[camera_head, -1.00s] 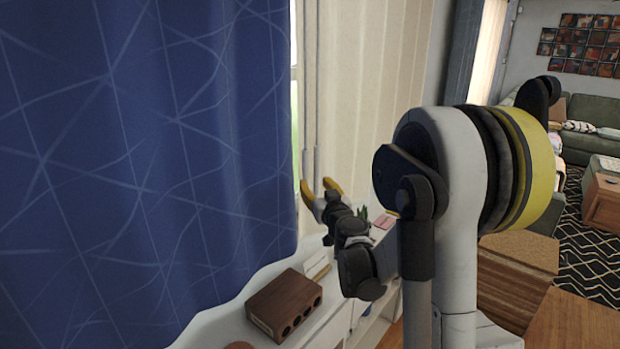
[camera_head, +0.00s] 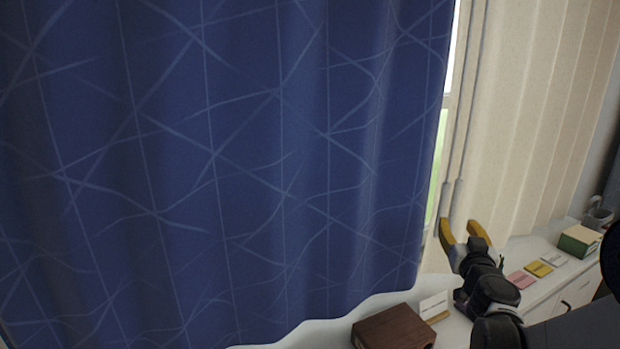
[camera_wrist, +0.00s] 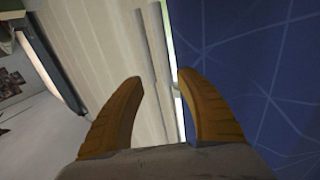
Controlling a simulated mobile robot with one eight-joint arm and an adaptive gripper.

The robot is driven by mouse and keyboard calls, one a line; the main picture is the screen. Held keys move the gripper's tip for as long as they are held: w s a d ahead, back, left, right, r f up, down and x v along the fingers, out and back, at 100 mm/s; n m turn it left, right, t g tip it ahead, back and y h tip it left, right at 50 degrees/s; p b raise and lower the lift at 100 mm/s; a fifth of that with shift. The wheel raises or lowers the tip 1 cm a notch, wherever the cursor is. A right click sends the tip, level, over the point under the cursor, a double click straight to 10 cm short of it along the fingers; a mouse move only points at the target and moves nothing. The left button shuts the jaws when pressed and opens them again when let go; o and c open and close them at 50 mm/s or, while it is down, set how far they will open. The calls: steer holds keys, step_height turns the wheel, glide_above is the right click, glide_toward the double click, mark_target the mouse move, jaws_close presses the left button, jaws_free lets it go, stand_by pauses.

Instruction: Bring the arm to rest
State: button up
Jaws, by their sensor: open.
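My gripper (camera_head: 462,232) is at the lower right of the head view, above the white sideboard and in front of the window. Its two yellow-orange fingers point up and stand apart with nothing between them. In the wrist view my gripper (camera_wrist: 160,85) also shows open and empty. Beyond the fingers there are the pale vertical blinds and the blue curtain. My dark arm reaches in from the lower right corner of the head view.
The blue patterned curtain (camera_head: 220,150) fills the left. Pale blinds (camera_head: 535,120) hang at the right. On the white sideboard (camera_head: 540,290) are a brown box (camera_head: 393,328), a white card (camera_head: 434,306), coloured cards (camera_head: 539,268) and a green box (camera_head: 579,241).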

steer(key=s+a+f+n+g+y+b, duration=0.1)
steer(key=s+a+f+g+b, duration=0.1)
steer(key=s+a+f, duration=0.3)
steer(key=s+a+f+n+g+y+b, duration=0.1)
steer(key=s+a+f+g, duration=0.4)
steer(key=s+a, duration=0.5)
steer(key=s+a+f+n+g+y+b, duration=0.1)
steer(key=s+a+f+g+y+b, duration=0.2)
steer(key=s, duration=1)
steer(key=a+f+b, duration=0.2)
steer(key=a+f, duration=0.2)
steer(key=a, duration=0.1)
steer(key=shift+s+f, duration=0.15)
